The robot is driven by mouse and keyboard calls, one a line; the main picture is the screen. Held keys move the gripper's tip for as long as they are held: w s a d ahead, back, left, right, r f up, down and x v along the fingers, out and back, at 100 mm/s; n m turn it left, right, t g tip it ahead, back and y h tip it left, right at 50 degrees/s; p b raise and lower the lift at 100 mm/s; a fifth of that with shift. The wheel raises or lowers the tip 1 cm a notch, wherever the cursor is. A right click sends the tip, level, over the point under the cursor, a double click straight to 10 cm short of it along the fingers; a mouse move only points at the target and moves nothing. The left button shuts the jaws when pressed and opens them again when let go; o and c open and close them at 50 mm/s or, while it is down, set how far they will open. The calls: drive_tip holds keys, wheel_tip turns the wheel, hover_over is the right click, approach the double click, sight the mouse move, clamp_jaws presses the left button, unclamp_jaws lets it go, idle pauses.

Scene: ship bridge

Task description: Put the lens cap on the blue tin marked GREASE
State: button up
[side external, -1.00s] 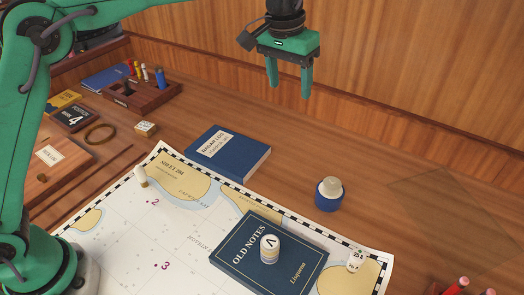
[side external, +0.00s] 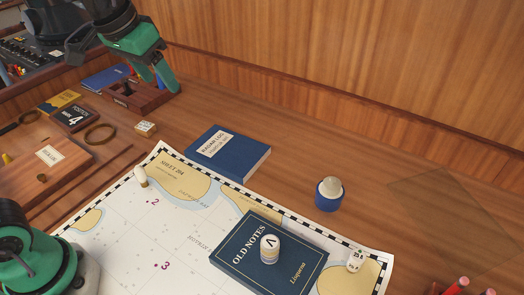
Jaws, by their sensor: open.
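My gripper (side external: 162,86) is open, its green fingers pointing down over the right part of a wooden rack (side external: 118,108) at the back left. Whether it touches anything there cannot be told. A small round blue container (side external: 329,202) stands on the desk to the right, with a pale rounded thing (side external: 330,186) on top. I cannot read any GREASE mark on it, so I cannot tell whether it is the tin. A blue thing stood in the rack's right end earlier; the fingers now cover that spot. I cannot make out a lens cap.
A blue radar log book (side external: 232,160) lies at mid desk. Desk near the blue container is clear.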

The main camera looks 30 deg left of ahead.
drive_tip(key=s+a+f, duration=0.2)
drive_tip(key=s+f, duration=0.1)
drive_tip(key=s, duration=0.3)
drive_tip(key=s+a+f+t, duration=0.1)
drive_tip(key=s+a+f, duration=0.2)
drive_tip(key=s+f, duration=0.1)
drive_tip(key=shift+s+a+f+y, duration=0.2)
drive_tip(key=shift+s+a+y, duration=0.1)
drive_tip(key=shift+s, duration=0.55)
